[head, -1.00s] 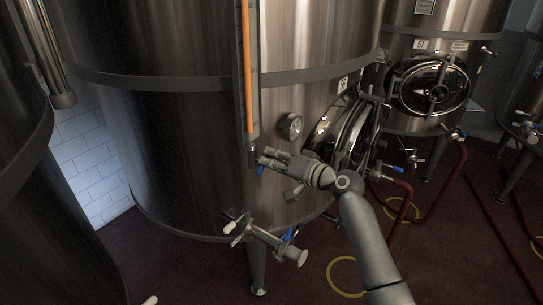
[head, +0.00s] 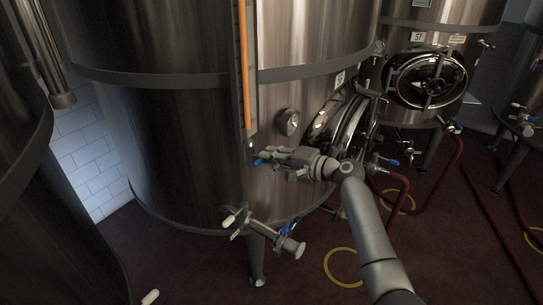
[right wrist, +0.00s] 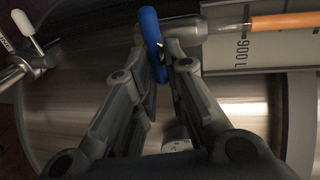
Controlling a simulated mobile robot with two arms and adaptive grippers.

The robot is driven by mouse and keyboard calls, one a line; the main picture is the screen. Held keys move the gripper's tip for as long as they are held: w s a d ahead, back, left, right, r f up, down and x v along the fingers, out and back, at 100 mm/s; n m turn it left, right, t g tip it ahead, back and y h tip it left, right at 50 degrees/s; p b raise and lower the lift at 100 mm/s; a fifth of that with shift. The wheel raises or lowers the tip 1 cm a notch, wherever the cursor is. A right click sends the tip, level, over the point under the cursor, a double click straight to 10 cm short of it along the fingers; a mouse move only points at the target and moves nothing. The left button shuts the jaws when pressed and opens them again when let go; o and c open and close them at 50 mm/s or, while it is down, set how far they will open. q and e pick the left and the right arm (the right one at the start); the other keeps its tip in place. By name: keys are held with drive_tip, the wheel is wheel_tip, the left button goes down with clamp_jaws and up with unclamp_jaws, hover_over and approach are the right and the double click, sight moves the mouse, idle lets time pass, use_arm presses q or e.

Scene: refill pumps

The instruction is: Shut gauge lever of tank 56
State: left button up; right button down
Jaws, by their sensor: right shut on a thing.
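Tank 56 (head: 190,140) is the large steel tank in the middle of the head view. The blue gauge lever (head: 258,162) is at the gauge's lower end. My right gripper (head: 266,156) is shut on this lever. In the right wrist view, the lever (right wrist: 149,30) runs between the fingertips (right wrist: 160,68). My left gripper is out of view.
A round dial (head: 288,122) and an oval hatch (head: 350,128) sit close to my right arm. An outlet valve (head: 262,234) sticks out below the gripper. Tank 57 (head: 425,65) stands at the right, with red hoses (head: 440,185) on the floor.

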idle(0.5)
drive_tip(key=c, duration=1.5)
unclamp_jaws()
drive_tip(key=shift+o, duration=0.2)
drive_tip(key=shift+d, duration=0.1)
drive_tip(key=v, duration=1.2)
drive_tip(key=shift+f, duration=0.1)
